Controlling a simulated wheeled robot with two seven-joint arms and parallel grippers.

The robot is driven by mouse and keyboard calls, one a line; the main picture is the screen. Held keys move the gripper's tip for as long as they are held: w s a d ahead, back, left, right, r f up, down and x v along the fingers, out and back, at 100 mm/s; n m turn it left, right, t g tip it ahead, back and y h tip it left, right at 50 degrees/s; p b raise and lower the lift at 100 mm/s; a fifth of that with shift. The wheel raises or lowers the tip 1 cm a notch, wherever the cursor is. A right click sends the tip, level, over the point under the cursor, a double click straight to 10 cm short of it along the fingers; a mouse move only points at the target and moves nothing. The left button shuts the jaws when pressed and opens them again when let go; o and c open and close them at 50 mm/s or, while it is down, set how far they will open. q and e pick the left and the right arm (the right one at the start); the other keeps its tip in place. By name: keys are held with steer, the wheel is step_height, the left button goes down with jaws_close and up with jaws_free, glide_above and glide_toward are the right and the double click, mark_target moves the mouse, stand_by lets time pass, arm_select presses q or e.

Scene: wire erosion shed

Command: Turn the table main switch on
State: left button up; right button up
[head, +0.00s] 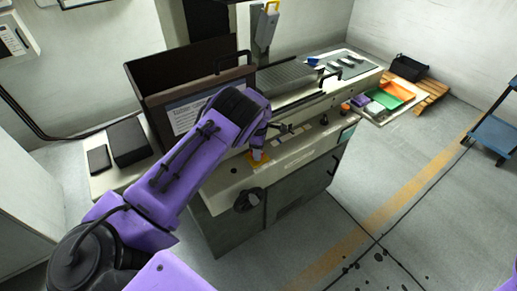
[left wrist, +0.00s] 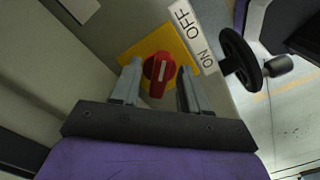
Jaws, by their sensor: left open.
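The main switch is a red rotary knob (left wrist: 158,74) on a yellow plate (left wrist: 184,53), mounted on the machine table's front panel. A white label beside it (left wrist: 193,37) reads OFF and ON. The knob's white line points up in the left wrist view, nearer the OFF end of the label. My left gripper (left wrist: 157,78) is open, with one finger on each side of the knob; I cannot tell whether they touch it. My right gripper is not in view.
A black handwheel (left wrist: 240,60) sticks out close to the switch; it also shows in the head view (head: 248,201). A dark upright cover (head: 185,72) stands behind my left arm. Coloured trays (head: 388,97) lie to the right. The floor in front is open.

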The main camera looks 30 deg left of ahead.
arm_select(q)
jaws_close()
stand_by(0.3)
steer(key=m+b, duration=0.1)
steer(key=m, duration=0.2)
steer(key=shift+s+f, duration=0.1)
steer(key=m+b, duration=0.1)
steer(key=m, duration=0.3)
steer(key=shift+s+m+b, duration=0.1)
steer(key=shift+m+b, duration=0.2)
steer(key=m, duration=0.5)
steer(key=shift+s+b, duration=0.1)
steer(key=shift+b, duration=0.25)
steer(key=m, duration=0.5)
steer(key=shift+s+a, duration=0.1)
steer(key=shift+a, duration=0.05)
